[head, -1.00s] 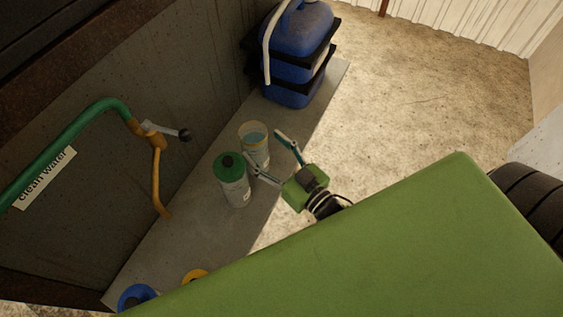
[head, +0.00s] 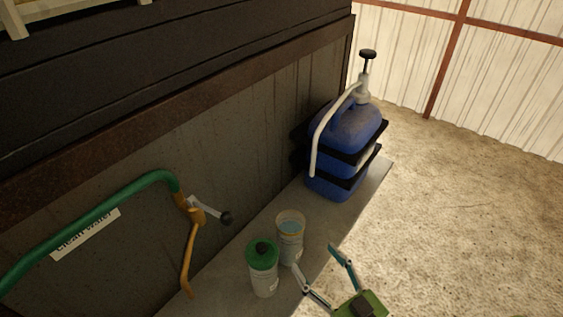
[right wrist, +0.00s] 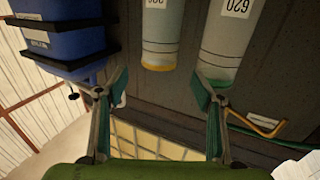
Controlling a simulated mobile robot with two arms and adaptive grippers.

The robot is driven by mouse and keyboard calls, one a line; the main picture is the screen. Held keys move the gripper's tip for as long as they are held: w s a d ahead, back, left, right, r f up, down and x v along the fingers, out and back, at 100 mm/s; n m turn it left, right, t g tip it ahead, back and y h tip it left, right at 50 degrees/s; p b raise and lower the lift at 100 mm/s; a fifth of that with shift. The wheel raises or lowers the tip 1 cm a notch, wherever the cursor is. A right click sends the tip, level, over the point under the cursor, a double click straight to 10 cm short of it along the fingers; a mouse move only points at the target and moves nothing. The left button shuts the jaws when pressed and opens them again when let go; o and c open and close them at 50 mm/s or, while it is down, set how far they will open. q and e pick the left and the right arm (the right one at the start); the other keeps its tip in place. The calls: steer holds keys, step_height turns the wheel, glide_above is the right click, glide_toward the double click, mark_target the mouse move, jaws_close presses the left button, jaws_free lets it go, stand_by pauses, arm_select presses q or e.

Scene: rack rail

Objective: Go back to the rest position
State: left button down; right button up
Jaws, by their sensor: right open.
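My right gripper (head: 314,270) is at the bottom of the head view, at the edge of the grey shelf, just right of two containers. Its fingers are spread and empty. In the right wrist view the two fingertips (right wrist: 162,90) stand wide apart with nothing between them. A white bottle with a green lid (head: 263,270) stands upright on the shelf. An open cup with a yellowish rim (head: 290,240) stands beside it. Both also show in the right wrist view, the cup (right wrist: 162,40) and the bottle (right wrist: 228,45). My left gripper is not in view.
A blue jug with a pump (head: 345,140) stands in a black holder at the shelf's far end. A green pipe labelled clean water (head: 100,218) and an orange tap (head: 190,250) jut from the dark wall. The concrete floor (head: 460,200) at right is clear.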

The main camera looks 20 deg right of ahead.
steer(key=d+f+m+g+h, duration=0.2)
steer(key=d+f+g+h, duration=0.2)
steer(key=f+g+h, duration=0.15)
steer(key=s+a+f+g+y, duration=0.1)
steer(key=s+a+f+g, duration=0.15)
steer(key=s+g, duration=0.75)
steer(key=s+f+n, duration=0.1)
steer(key=s+f, duration=0.1)
steer(key=f, duration=1.1)
steer(key=s+f, duration=0.2)
steer(key=f, duration=1.2)
steer(key=s+d+f, duration=0.2)
steer(key=s+f, duration=0.6)
steer(key=s+d+f, duration=0.2)
steer(key=s+f, duration=0.6)
steer(key=s, duration=0.1)
steer(key=shift+s+g, duration=0.2)
steer(key=shift+g, duration=0.25)
steer(key=shift+r, duration=0.1)
